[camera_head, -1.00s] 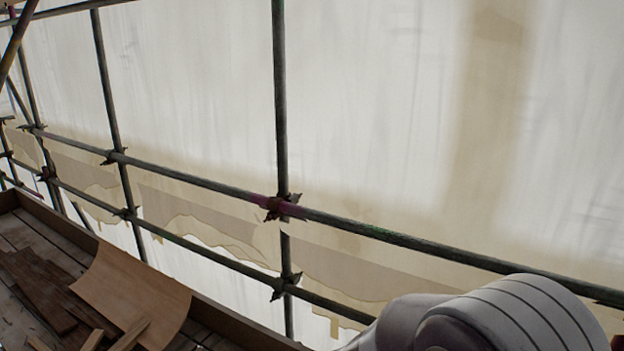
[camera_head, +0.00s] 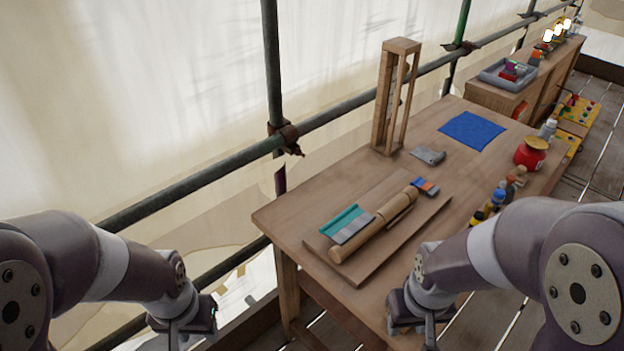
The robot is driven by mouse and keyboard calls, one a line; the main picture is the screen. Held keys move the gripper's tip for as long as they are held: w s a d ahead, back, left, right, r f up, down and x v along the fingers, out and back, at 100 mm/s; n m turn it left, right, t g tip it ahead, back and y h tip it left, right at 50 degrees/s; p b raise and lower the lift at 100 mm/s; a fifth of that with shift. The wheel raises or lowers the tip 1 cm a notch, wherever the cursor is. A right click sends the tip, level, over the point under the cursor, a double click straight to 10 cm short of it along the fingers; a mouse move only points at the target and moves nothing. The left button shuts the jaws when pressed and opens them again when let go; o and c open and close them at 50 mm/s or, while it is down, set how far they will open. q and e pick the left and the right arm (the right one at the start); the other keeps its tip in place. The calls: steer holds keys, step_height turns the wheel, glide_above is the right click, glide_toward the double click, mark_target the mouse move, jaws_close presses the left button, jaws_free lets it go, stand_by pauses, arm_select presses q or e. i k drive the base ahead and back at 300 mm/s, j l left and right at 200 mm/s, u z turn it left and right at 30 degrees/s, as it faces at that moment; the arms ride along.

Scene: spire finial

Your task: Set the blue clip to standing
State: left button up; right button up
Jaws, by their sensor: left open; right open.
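A small blue piece with a red-orange part (camera_head: 425,186) lies at the far right end of the wooden board (camera_head: 405,238) on the workbench. It may be the blue clip, but it is too small to be sure, and I cannot make out its pose. My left gripper (camera_head: 178,335) hangs at the bottom edge, left of the bench, open and away from everything on it. My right gripper (camera_head: 428,335) is open at the bottom edge, near the bench's front edge and nearer to me than the board. Both fingertips are partly cut off by the frame.
The board also carries a wooden rolling-pin-like cylinder (camera_head: 370,232) and a teal-and-grey tool (camera_head: 347,224). A wooden frame tower (camera_head: 385,105), grey cloth-like piece (camera_head: 428,155), blue mat (camera_head: 471,130), red pot (camera_head: 531,155) and several bottles stand around. Scaffold pipes run behind.

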mark_target(420, 183)
steer(key=i+j+z, duration=0.4)
steer(key=j+z, duration=0.25)
steer(key=i+j+z, duration=0.15)
steer(key=z, duration=0.15)
steer(key=j+z, duration=0.35)
steer(key=i+j+z, duration=0.1)
steer(key=j+z, duration=0.2)
steer(key=j, duration=0.2)
